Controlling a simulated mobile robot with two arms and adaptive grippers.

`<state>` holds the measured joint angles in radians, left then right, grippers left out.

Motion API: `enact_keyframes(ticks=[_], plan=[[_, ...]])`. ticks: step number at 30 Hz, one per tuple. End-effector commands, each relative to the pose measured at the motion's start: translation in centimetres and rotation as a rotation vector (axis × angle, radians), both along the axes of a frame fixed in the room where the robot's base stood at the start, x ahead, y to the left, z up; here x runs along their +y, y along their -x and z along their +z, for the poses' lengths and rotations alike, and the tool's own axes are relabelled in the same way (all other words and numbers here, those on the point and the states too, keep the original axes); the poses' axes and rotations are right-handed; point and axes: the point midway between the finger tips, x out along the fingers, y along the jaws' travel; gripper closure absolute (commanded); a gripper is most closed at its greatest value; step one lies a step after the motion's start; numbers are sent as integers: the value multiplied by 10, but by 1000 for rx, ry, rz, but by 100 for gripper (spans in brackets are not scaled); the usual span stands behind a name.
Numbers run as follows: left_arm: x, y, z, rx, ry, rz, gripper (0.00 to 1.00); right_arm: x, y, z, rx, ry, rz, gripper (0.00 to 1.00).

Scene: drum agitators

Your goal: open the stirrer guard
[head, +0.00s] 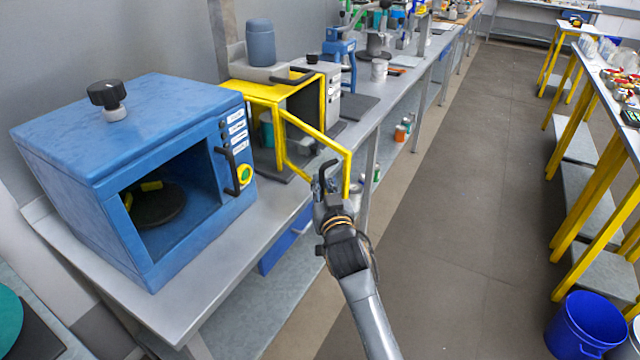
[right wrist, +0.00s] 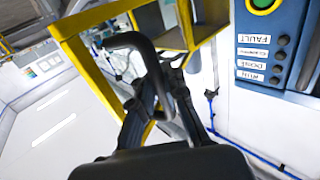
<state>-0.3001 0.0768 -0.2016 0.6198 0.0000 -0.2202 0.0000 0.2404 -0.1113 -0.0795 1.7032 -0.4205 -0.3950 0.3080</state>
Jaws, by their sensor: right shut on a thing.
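The stirrer guard is a yellow frame around a grey machine on the left bench. Its yellow-framed door (head: 318,132) stands swung out from the housing (head: 262,92), over the bench's front edge. My right gripper (head: 325,183) is at the door's outer end. In the right wrist view, its dark fingers (right wrist: 155,98) are shut on the black bent door handle (right wrist: 127,41), beside a yellow bar of the frame. The fingers hide part of the handle. My left gripper is not in view.
A blue box machine (head: 125,120) with an open front and black handle stands left of the guard. A grey-blue container (head: 260,43) sits above the guarded machine. The aisle floor (head: 465,180) is clear; a blue bucket (head: 585,328) stands at lower right.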

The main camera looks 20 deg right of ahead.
Motion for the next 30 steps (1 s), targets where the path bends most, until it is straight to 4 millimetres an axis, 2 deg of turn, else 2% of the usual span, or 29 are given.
enact_keyframes(ticks=[1,3,4,5,6,17,20,30], plan=[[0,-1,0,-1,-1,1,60,-2,1,-8,16,2,-4,100],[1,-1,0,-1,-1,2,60,-2,1,-8,17,1,-4,100],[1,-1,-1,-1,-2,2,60,-2,1,-8,17,1,-4,87],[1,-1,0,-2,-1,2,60,-2,1,-8,17,1,-4,81],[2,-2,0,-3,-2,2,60,-2,1,-8,16,1,-4,78],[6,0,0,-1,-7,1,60,0,6,-4,7,0,-1,78],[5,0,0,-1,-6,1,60,0,18,-4,8,-1,-2,78],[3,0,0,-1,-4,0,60,3,90,-5,11,-2,-3,78]])
